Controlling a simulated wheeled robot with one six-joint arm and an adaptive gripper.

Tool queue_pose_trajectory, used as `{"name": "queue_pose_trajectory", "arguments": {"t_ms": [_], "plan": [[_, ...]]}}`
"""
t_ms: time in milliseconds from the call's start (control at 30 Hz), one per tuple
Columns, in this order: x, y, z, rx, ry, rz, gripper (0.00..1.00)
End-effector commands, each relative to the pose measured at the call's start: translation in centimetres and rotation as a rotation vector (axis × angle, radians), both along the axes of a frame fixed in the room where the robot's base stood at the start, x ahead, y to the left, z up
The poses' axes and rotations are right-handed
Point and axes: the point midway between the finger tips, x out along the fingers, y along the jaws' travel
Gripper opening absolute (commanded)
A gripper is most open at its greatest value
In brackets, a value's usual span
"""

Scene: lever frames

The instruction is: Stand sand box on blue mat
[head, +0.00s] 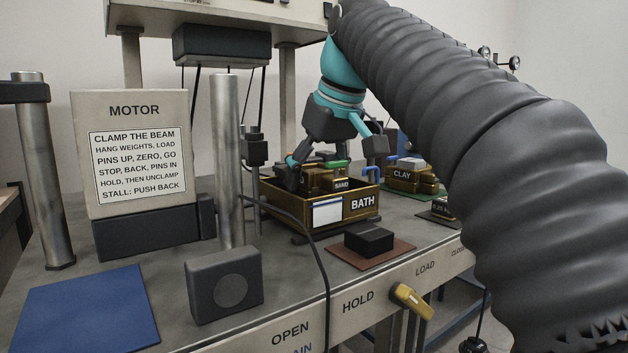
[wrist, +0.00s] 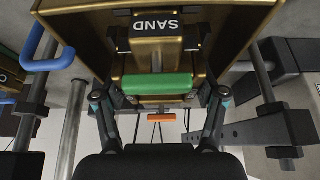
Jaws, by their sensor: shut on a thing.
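The sand box (head: 341,185) is a small brass-coloured block with a black SAND label and a green handle (wrist: 157,83). It sits within the brass BATH box (head: 361,204), whose front wall hides its lower part; I cannot tell whether it touches the floor there. In the wrist view the sand box (wrist: 157,55) lies between the fingers. My gripper (head: 332,166) reaches down into the bath and is shut on the sand box at its green handle; it also shows in the wrist view (wrist: 158,95). The blue mat (head: 85,305) lies bare at the front left of the bench.
A dark speaker-like block (head: 224,285) stands right of the mat, with a steel post (head: 228,160) behind it. A black cable crosses the bench front. A black block (head: 369,240) sits on a brown mat. The MOTOR panel (head: 132,155) stands behind; CLAY blocks (head: 403,175) are right.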

Motion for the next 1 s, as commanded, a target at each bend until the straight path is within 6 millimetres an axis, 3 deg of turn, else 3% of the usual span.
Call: {"name": "queue_pose_trajectory", "arguments": {"t_ms": [1000], "plan": [[0.1,0.0,4.8,0.002,-0.005,0.000,0.21]]}}
